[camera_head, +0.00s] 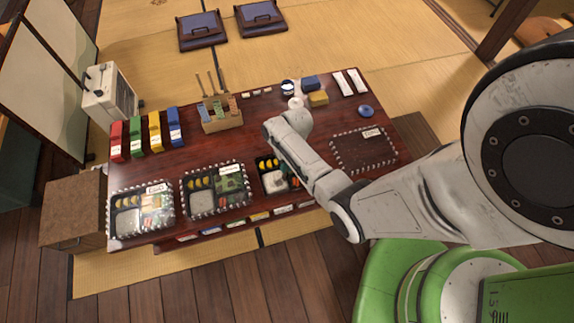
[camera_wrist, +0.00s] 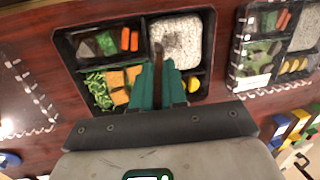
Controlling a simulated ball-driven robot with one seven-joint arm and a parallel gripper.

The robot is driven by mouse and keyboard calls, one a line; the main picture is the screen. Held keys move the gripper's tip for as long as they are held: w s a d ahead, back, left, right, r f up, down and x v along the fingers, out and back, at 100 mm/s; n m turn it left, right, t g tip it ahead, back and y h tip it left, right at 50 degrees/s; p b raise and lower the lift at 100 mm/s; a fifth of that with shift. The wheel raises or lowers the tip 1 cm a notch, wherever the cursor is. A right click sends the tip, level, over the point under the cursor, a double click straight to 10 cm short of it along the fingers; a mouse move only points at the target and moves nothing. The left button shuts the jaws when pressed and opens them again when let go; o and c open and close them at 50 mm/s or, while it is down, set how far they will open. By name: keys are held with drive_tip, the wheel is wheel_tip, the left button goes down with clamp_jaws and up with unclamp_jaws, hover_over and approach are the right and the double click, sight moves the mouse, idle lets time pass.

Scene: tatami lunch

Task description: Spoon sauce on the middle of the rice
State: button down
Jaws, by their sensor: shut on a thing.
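My gripper (camera_wrist: 160,70) shows in the wrist view with its teal fingers shut on a thin brown spoon handle (camera_wrist: 158,54). The spoon's far end is over the lunch box, by the left edge of the rice (camera_wrist: 180,38). The spoon's bowl and any sauce in it cannot be made out. The rice fills one compartment of the black lunch box (camera_wrist: 60,42), and no sauce shows on its visible surface. In the head view this box's rice (camera_head: 275,181) is partly in sight beside my arm. My gripper cannot be made out there.
Two packed lunch boxes stand left of it, the nearer one (camera_head: 246,201) with a clear lid. A wooden holder (camera_head: 222,121) with upright utensils stands behind. Bottles and small boxes (camera_head: 318,98) stand at the back.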

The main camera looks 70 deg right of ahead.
drive_tip(key=shift+d, duration=0.1)
drive_tip(key=shift+w, duration=0.2)
drive_tip(key=shift+w+a, duration=0.7)
idle(0.4)
drive_tip(key=shift+w+a, duration=0.65)
drive_tip(key=shift+w, duration=0.25)
drive_tip(key=shift+w+a, duration=0.1)
drive_tip(key=shift+w, duration=0.05)
drive_tip(key=shift+w+a, duration=0.6)
drive_tip(key=shift+w, duration=0.1)
drive_tip(key=shift+w+d, duration=0.25)
drive_tip(key=shift+d, duration=0.1)
idle(0.6)
drive_tip(key=shift+s+d+p, duration=0.15)
drive_tip(key=shift+p, duration=0.15)
